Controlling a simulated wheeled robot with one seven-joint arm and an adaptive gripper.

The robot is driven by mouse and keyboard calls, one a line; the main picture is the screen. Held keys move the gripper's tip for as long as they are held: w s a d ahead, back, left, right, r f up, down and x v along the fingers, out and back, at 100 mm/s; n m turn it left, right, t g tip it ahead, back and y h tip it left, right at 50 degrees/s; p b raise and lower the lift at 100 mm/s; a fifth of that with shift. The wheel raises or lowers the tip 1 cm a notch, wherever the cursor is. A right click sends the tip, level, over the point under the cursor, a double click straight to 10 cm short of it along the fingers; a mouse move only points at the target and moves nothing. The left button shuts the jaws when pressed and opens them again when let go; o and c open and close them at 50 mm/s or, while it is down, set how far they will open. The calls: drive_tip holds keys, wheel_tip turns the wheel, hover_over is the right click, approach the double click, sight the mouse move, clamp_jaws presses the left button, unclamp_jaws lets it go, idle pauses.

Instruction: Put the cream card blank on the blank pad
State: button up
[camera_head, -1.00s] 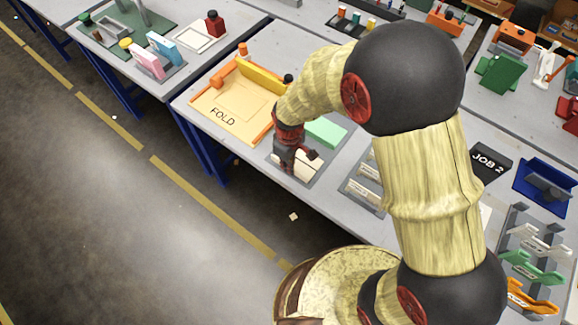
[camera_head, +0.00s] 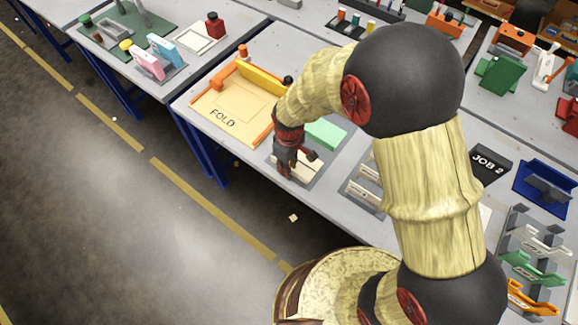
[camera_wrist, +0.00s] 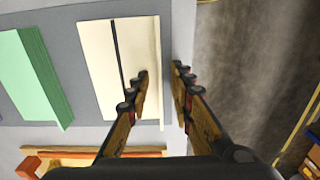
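The cream card blanks (camera_wrist: 97,60) form a low cream block on a grey pad, beside a mint-green block (camera_wrist: 35,70) in the wrist view. In the head view the cream block (camera_head: 310,172) is partly hidden by my gripper (camera_head: 291,168). My gripper (camera_wrist: 160,72) is open around the block's right edge in the wrist view, one finger over the cream top and the other beyond the edge. I cannot tell whether the fingers touch it. An orange-framed tan station marked FOLD (camera_head: 205,105) lies to the left; I cannot tell which surface is the blank pad.
The mint-green block (camera_head: 326,133) stands close behind my gripper. A grey rack with pale slats (camera_head: 365,192) lies to the right. A yellow bar (camera_head: 262,78) runs along the back of the FOLD station. The table's front edge is close to my gripper.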

drive_tip(key=s+d+r+m+t+p, duration=0.1)
drive_tip(key=d+r+p, duration=0.15)
drive_tip(key=r, duration=0.85)
drive_tip(key=d+r+m+t+p, duration=0.1)
drive_tip(key=d+r+m, duration=0.15)
drive_tip(key=r, duration=0.95)
drive_tip(key=s+d+r+m+t, duration=0.3)
drive_tip(key=s+d+r+m, duration=0.4)
drive_tip(key=s+d+r, duration=0.6)
drive_tip(key=shift+s+r+t, duration=0.25)
drive_tip(key=shift+s+t, duration=0.05)
drive_tip(key=shift+s, duration=0.25)
